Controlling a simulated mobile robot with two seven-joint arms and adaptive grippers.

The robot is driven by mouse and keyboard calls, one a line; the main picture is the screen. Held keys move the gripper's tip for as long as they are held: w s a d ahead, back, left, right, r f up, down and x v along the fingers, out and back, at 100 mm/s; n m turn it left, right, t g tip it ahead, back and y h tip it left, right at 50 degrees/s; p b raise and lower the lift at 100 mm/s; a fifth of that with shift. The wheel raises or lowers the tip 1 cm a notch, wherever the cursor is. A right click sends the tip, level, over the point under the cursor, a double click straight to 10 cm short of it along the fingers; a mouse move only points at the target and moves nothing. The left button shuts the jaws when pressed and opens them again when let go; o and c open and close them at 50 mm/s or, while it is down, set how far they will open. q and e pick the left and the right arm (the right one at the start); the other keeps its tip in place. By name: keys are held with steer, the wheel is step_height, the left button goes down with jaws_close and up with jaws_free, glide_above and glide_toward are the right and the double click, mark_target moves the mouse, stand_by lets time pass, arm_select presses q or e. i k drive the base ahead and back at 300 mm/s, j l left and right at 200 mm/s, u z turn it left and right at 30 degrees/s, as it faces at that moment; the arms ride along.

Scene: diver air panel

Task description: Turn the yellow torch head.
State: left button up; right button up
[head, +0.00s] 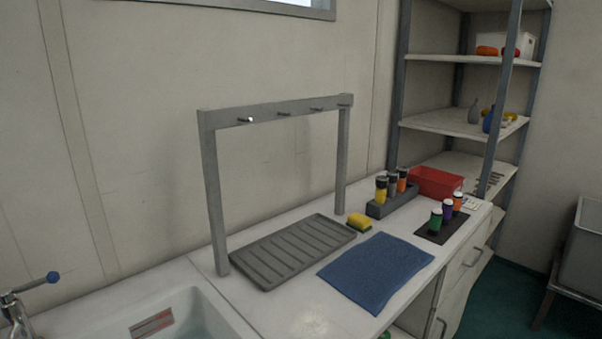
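A small yellow cylinder with a dark top, seemingly the yellow torch (381,192), stands upright at the left end of a grey rack (377,211) on the counter. A grey cylinder (391,186) and an orange cylinder (402,182) stand beside it in the same rack. The dark top looks like its head, but it is too small to tell how it is turned. Neither of my grippers shows in the head view.
A grey peg frame (212,190) stands over a ribbed drain tray (262,276). A yellow sponge (359,223), blue cloth (375,270), red bin (436,182) and dark mat (431,232) with green, purple and orange bottles share the counter. A sink (205,307) lies at left.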

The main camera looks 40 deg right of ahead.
mark_target(382, 182)
steer(key=l+u, duration=0.2)
steer(key=l, duration=0.2)
steer(key=l+u, duration=0.15)
steer(key=l, duration=0.25)
steer(key=k+l+u, duration=0.2)
steer(key=l, duration=0.2)
steer(key=l+u, duration=0.2)
steer(key=l, duration=0.2)
steer(key=k+l+u, duration=0.2)
steer(key=l, duration=0.15)
steer(key=k+l+u, duration=0.15)
steer(key=l, duration=0.2)
steer(key=i, duration=0.05)
